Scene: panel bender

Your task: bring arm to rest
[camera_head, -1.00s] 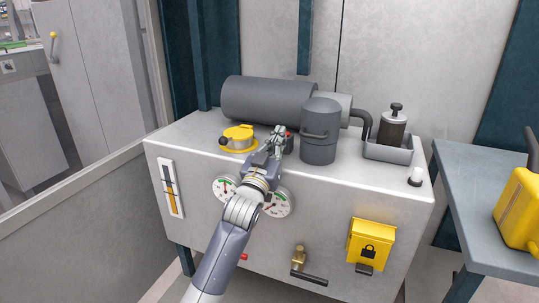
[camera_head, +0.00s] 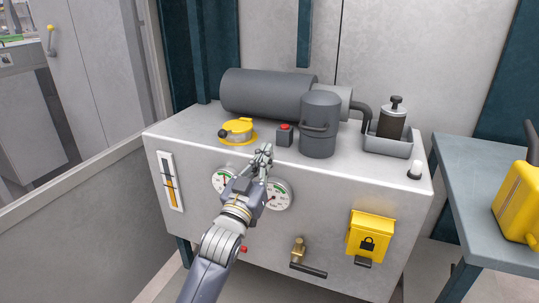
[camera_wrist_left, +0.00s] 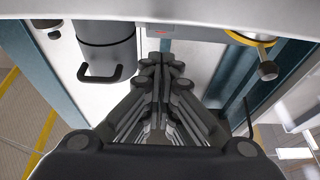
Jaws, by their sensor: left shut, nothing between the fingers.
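My left arm comes in from the bottom of the head view. Its gripper (camera_head: 263,155) is in front of the grey hydraulic cabinet (camera_head: 330,210), near the front top edge and between the two round gauges. The fingers are together and hold nothing; the left wrist view also shows the closed fingers (camera_wrist_left: 160,75). The left gauge (camera_head: 224,179) and right gauge (camera_head: 278,194) are partly hidden by the gripper and wrist. My right gripper does not show.
On the cabinet top are a yellow filler cap (camera_head: 238,131), a box with a red button (camera_head: 285,135), a dark canister (camera_head: 319,125) and a grey motor (camera_head: 268,94). A yellow lock box (camera_head: 370,236) and brass valve (camera_head: 299,250) project from the front. A table (camera_head: 480,215) stands right.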

